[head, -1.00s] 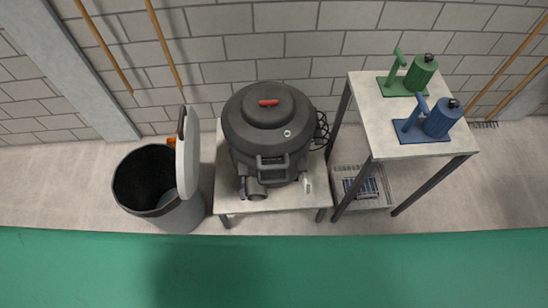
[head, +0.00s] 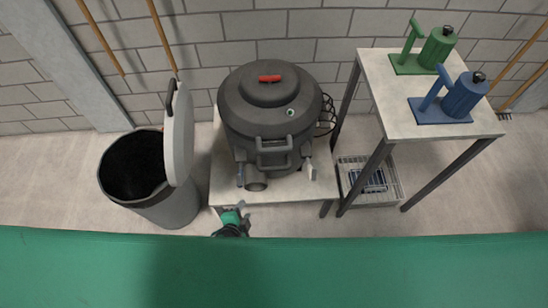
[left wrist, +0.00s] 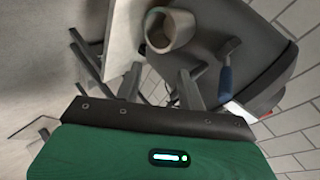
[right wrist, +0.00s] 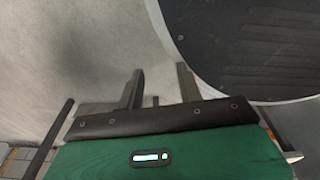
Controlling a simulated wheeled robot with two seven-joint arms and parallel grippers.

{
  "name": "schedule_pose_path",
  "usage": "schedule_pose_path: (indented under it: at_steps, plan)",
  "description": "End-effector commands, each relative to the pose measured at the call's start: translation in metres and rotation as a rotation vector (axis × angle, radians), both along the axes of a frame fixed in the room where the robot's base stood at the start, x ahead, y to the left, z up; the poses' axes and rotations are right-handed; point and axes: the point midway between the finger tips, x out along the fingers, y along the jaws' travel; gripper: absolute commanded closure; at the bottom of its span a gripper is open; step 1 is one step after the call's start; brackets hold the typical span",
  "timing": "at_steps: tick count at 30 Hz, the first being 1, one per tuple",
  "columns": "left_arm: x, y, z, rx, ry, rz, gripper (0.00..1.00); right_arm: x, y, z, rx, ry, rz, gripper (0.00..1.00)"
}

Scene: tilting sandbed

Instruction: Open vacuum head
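The dark grey vacuum (head: 265,135) stands on a low table, its round head (head: 245,90) seated on the drum, with a red handle (head: 269,78) on top. A latch shows at its left side (head: 240,174) and another at its right (head: 311,170). My left gripper (head: 240,212) is in front of the table, below the left latch, apart from the vacuum. In the left wrist view the left gripper (left wrist: 160,80) is open and empty, facing the round hose port (left wrist: 170,28) and a blue-ended latch (left wrist: 225,80). My right gripper (right wrist: 160,80) is open and empty over floor.
The low table (head: 280,196) stands between a grey bin (head: 170,208) with a raised lid (head: 180,135) and a taller table (head: 388,75) holding green (head: 438,45) and blue (head: 463,95) devices. A wire basket (head: 372,185) sits below. A dark ribbed surface (right wrist: 245,45) is near the right gripper.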

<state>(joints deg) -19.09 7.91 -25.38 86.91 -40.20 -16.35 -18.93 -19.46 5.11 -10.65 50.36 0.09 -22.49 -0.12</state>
Motion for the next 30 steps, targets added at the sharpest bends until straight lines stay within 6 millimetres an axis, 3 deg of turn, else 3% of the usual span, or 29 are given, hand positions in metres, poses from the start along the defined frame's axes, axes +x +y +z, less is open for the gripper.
schedule_pose_path:
  at_steps: [1,6,9,12,20,30]
  plan:
    - [0.013,-0.014,0.015,0.027,-0.087,-0.047,0.6,0.006,0.001,-0.018,0.0,-0.006,-0.001,0.64]
    - [0.033,-0.046,0.096,0.135,-0.339,-0.16,0.6,0.019,0.003,-0.033,0.001,-0.014,-0.003,0.64]
    - [0.036,-0.055,0.13,0.178,-0.435,-0.188,0.6,0.024,0.003,-0.038,0.002,-0.018,-0.003,0.64]
    - [0.037,-0.06,0.151,0.202,-0.49,-0.202,0.6,0.027,0.004,-0.038,0.003,-0.02,-0.004,0.64]
    - [0.055,-0.067,0.158,0.212,-0.511,-0.205,0.6,0.023,0.002,-0.038,0.001,-0.018,-0.003,0.64]
    - [0.114,-0.085,0.145,0.212,-0.509,-0.205,0.6,0.016,0.001,-0.039,0.0,-0.015,-0.002,0.64]
